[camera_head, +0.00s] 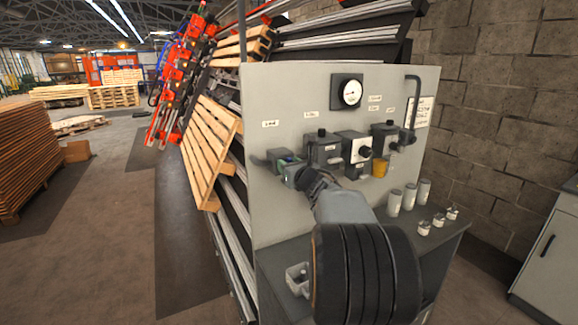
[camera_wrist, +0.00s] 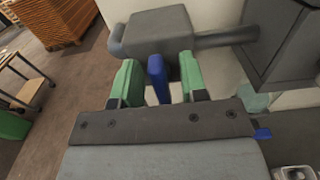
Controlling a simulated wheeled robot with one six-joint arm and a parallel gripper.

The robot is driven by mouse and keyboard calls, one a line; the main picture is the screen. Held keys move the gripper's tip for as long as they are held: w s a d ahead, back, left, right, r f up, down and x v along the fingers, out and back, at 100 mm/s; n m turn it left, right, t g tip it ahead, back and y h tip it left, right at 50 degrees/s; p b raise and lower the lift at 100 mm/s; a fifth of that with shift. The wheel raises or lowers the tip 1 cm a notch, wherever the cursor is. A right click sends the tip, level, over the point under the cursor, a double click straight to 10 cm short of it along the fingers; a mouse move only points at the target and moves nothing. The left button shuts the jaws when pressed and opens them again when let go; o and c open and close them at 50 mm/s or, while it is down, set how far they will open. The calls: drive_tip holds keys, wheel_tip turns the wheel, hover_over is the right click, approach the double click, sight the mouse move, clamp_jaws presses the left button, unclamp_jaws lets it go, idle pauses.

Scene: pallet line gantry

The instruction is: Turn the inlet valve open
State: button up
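The inlet valve is a grey block on a horizontal pipe at the left of the grey panel. In the wrist view its body (camera_wrist: 155,32) lies straight ahead, with a blue lever (camera_wrist: 157,80) pointing toward me. My gripper (camera_wrist: 157,72) has green fingers, one on each side of the lever, with a visible gap on both sides. It is open and not touching the lever. In the head view my gripper (camera_head: 289,168) is at the valve (camera_head: 279,158), and my arm hides part of it. The lever cannot be made out there.
The panel (camera_head: 290,95) carries a round gauge (camera_head: 349,93), grey regulator units (camera_head: 323,148) right of the valve and a yellow bowl (camera_head: 380,168). Canisters (camera_head: 409,196) stand on the bench (camera_head: 440,240) below. Wooden pallets (camera_head: 210,140) lean at left.

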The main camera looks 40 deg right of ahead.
clamp_jaws()
drive_tip(key=shift+m, duration=0.3)
drive_tip(key=m, duration=0.1)
drive_tip(key=m+b, duration=0.1)
drive_tip(key=m, duration=0.1)
drive_tip(key=shift+d+f+b, duration=0.1)
drive_tip(key=shift+d+b, duration=0.1)
drive_tip(key=shift+b, duration=0.1)
drive_tip(key=m, duration=0.4)
drive_tip(key=m+p, duration=0.1)
drive_tip(key=m, duration=0.9)
drive_tip(key=shift+s+d+f, duration=0.1)
drive_tip(key=shift+d+f, duration=0.2)
drive_tip(key=shift+f, duration=0.1)
drive_tip(key=shift+m, duration=0.3)
